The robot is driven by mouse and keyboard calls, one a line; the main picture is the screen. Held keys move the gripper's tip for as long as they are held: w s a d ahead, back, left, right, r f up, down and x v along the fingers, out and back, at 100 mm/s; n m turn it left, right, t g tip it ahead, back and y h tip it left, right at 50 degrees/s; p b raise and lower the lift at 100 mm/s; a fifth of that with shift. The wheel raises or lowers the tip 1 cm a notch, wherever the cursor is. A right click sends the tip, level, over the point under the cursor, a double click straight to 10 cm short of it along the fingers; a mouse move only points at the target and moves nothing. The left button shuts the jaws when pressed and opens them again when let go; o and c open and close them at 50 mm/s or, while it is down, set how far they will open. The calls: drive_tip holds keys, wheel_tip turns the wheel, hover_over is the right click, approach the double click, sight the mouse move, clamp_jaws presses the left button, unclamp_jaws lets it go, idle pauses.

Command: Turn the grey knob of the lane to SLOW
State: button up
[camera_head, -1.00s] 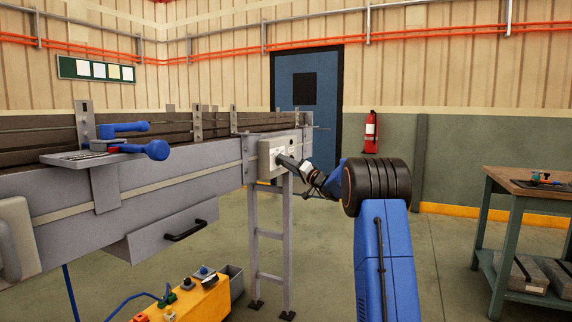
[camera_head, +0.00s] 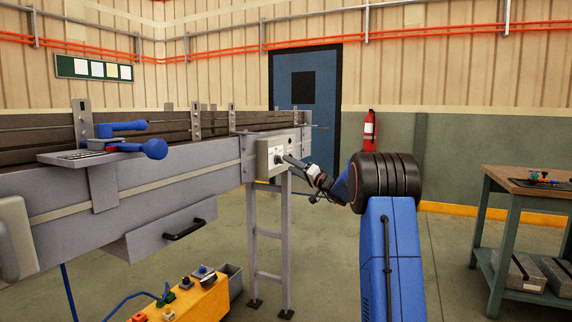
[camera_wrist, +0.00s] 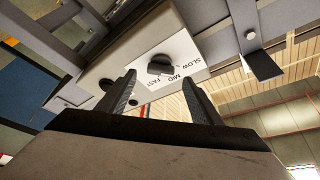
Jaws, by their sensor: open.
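The dark grey knob (camera_wrist: 159,65) sits on a white label plate with SLOW, MID and FAST printed around its lower right side. The plate is on the face of a pale control box (camera_head: 270,160) at the end of the conveyor. I cannot tell for sure which word the knob points to. My gripper (camera_wrist: 158,80) is open, its two dark fingers apart, with the knob showing beyond and between the fingertips. It does not appear to hold the knob. In the head view my gripper (camera_head: 288,159) is just in front of the box, and the knob is too small to make out.
A yellow pendant box (camera_head: 190,302) stands low in front. A workbench (camera_head: 525,182) is at the right. The floor between is clear.

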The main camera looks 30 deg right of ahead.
drive_tip(key=v, duration=1.3)
